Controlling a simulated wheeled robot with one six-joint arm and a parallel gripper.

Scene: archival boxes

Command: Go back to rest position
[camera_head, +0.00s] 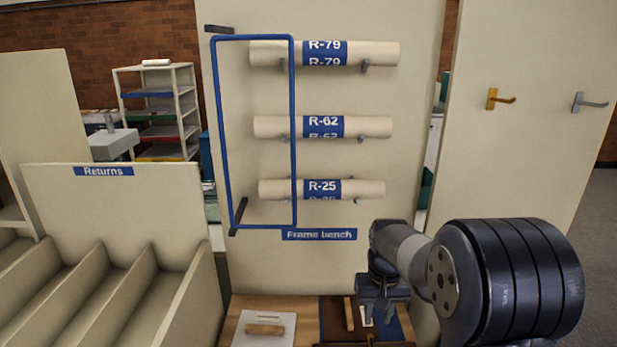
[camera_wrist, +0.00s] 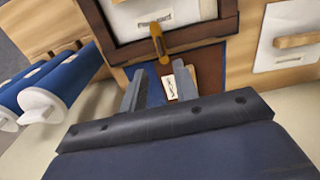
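My gripper (camera_head: 376,318) hangs low over the wooden bench at the bottom centre-right of the head view. In the wrist view, its two grey fingers (camera_wrist: 160,75) stand apart with nothing visibly held between them. A brown-orange handle (camera_wrist: 158,45) shows just past the fingertips, in front of a wooden-framed box (camera_wrist: 125,45). I cannot tell whether the fingers touch anything on the bench.
A white panel with a wooden handle (camera_head: 265,329) lies on the bench. Behind stands a tall board with rolls R-79 (camera_head: 380,54), R-62 (camera_head: 370,127) and R-25 (camera_head: 365,190), and a blue frame (camera_head: 218,130). Returns slots (camera_head: 110,205) are left; hooks (camera_head: 492,99) are right.

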